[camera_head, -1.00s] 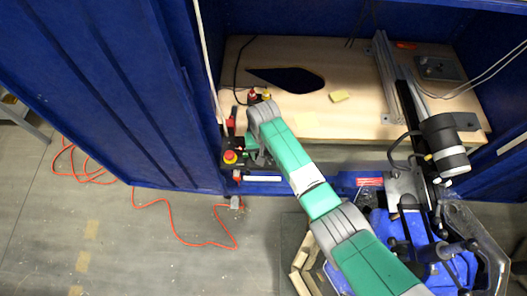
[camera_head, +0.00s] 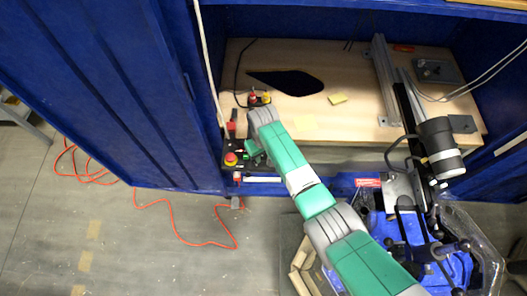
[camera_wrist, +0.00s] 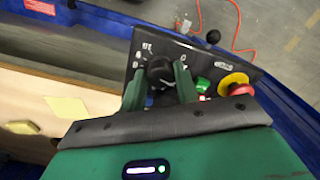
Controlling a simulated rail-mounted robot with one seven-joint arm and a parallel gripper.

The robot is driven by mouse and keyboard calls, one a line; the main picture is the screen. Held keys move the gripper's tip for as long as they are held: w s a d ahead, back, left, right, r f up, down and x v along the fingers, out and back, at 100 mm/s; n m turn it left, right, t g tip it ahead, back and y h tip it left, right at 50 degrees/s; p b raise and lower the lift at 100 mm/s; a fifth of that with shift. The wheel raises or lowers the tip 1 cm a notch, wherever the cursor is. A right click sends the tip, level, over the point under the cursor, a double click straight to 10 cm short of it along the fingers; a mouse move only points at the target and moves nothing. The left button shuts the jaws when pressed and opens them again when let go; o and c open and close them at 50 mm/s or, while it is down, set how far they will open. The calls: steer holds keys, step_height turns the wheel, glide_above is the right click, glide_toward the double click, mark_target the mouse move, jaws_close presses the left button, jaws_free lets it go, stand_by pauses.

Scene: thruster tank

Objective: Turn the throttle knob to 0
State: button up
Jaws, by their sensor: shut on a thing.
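The throttle knob (camera_wrist: 160,71) is a round black knob on a black control panel (camera_wrist: 218,64) in the wrist view. White scale marks stand to its left, and a 0-like mark lies to its upper right. My gripper (camera_wrist: 159,84) has its two green fingers on either side of the knob and is shut on it. The fingers and palm cover the knob's lower side and part of the scale. I cannot tell where the knob's pointer stands. In the head view, the panel (camera_head: 237,145) is partly hidden behind my arm, and the knob is not visible.
A red emergency stop with yellow collar (camera_wrist: 237,85) and a green button (camera_wrist: 203,84) sit close right of my gripper. The wooden bench top (camera_head: 350,70) holds a yellow block (camera_head: 337,99). Blue walls (camera_head: 110,80) border the left side.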

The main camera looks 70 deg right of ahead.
mark_target(264, 156)
steer(key=n+p, duration=0.1)
steer(key=n, duration=0.5)
steer(key=shift+n+p, duration=0.3)
steer(key=n, duration=0.5)
steer(key=shift+p, duration=0.3)
steer(key=shift+n, duration=0.3)
steer(key=o, duration=1)
steer(key=shift+r+p, duration=1.45)
steer(key=shift+r, duration=2.45)
